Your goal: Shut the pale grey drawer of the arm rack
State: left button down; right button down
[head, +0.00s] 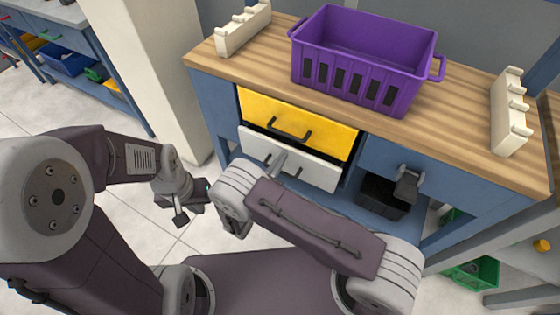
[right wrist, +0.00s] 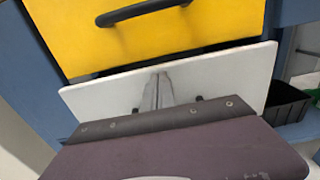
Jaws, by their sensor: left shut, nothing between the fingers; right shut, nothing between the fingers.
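The pale grey drawer (head: 318,172) is the lower drawer on the left of the workbench, under the yellow drawer (head: 335,133). A dark gap shows above its front, which stands out a little past the yellow drawer. In the right wrist view, my right gripper (right wrist: 158,92) is shut and empty, its fingers at the grey drawer front (right wrist: 225,80) between the two visible ends of its handle. The rest of the handle is hidden by the gripper body. In the head view, my left gripper (head: 181,217) is shut and empty over the floor left of the bench.
A purple crate (head: 362,92) stands on the wooden bench top (head: 460,118) between two white notched racks (head: 243,30) (head: 510,112). A black bin (head: 378,197) sits below the bench on the right. A pale pillar (head: 155,75) stands left of the bench.

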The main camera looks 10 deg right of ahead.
aim_at(286, 150)
jog(key=shift+w+d, duration=0.15)
jog(key=shift+w, duration=0.1)
jog(key=x, duration=0.4)
jog(key=shift+w+d+r, duration=0.1)
jog(key=shift+r, duration=0.15)
